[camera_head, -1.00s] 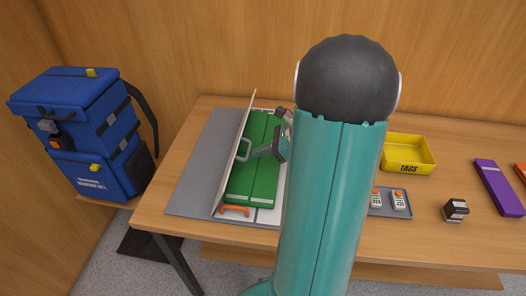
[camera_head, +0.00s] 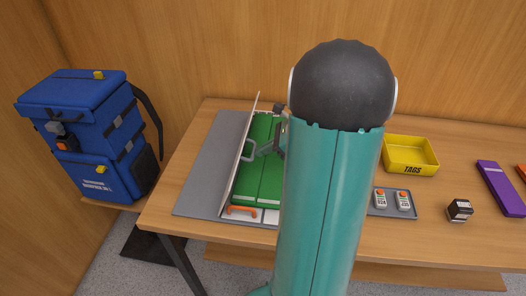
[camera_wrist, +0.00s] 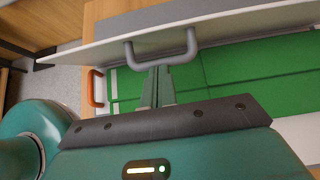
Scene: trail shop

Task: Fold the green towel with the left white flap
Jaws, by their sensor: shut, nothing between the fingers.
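The green towel (camera_head: 259,178) lies on a white folding board and is partly hidden by my arm. The left white flap (camera_head: 236,172) stands up nearly on edge along the towel's left side. A grey handle (camera_head: 248,151) sticks out from its towel-facing side, and it also shows in the wrist view (camera_wrist: 161,58). My gripper (camera_head: 257,151) is over the towel, right of the flap, its fingertips at the handle. In the wrist view its fingers (camera_wrist: 158,78) are closed together just below the handle's bar. I cannot tell whether they touch it.
The board lies on a grey mat (camera_head: 203,170). An orange handle (camera_head: 242,210) is at its front edge. To the right are a grey tray (camera_head: 407,212) with small devices, a yellow TAGS bin (camera_head: 411,169), a dark box (camera_head: 459,210) and a purple item (camera_head: 499,188). A blue backpack (camera_head: 88,135) stands left.

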